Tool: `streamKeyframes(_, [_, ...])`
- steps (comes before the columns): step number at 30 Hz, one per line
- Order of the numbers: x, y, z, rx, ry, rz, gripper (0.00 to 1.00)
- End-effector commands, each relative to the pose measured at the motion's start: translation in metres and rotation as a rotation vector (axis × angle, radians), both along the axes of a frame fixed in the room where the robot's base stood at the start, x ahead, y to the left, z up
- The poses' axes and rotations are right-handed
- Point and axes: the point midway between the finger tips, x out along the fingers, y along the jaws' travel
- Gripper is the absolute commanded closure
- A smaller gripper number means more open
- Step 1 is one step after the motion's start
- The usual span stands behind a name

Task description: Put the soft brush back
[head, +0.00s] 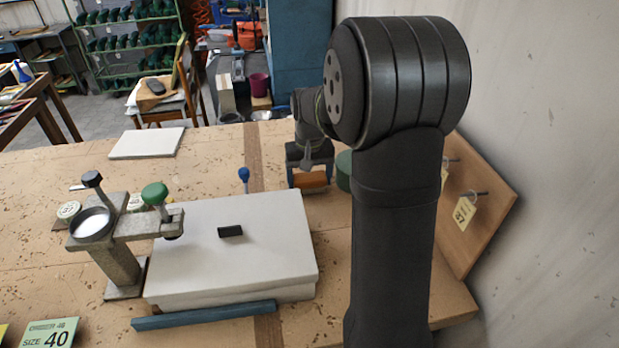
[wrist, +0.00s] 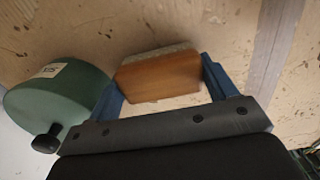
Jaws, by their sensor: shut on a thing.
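The soft brush (head: 309,181) has an orange-brown wooden back; a pale strip, probably the bristles, shows along its far edge in the wrist view (wrist: 157,79). My gripper (head: 310,173) is shut on it, with one blue finger at each end of the block in the wrist view (wrist: 163,84). The brush is at the far part of the bench, beside a green round pot (head: 344,170). I cannot tell whether it touches the bench.
The green pot with its black knob is close left of the brush in the wrist view (wrist: 58,100). A white slab (head: 270,240) with a small black block, a metal clamp stand (head: 118,262) and a blue bar (head: 204,315) occupy the front. The bench's far middle is mostly clear.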

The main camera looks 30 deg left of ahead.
Motion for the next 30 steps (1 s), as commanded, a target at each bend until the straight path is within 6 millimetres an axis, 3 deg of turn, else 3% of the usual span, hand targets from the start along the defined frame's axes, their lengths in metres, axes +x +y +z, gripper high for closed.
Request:
streamKeyframes(10, [0.0, 0.0, -0.004, 0.001, -0.001, 0.0, 0.4])
streamKeyframes(11, [0.0, 0.0, -0.004, 0.001, -0.001, 0.0, 0.2])
streamKeyframes(12, [0.0, 0.0, -0.004, 0.001, -0.001, 0.0, 0.13])
streamKeyframes(23, [0.0, 0.0, 0.001, 0.002, -0.002, 0.0, 0.13])
streamKeyframes(30, [0.001, 0.001, 0.042, 0.006, -0.006, 0.0, 0.13])
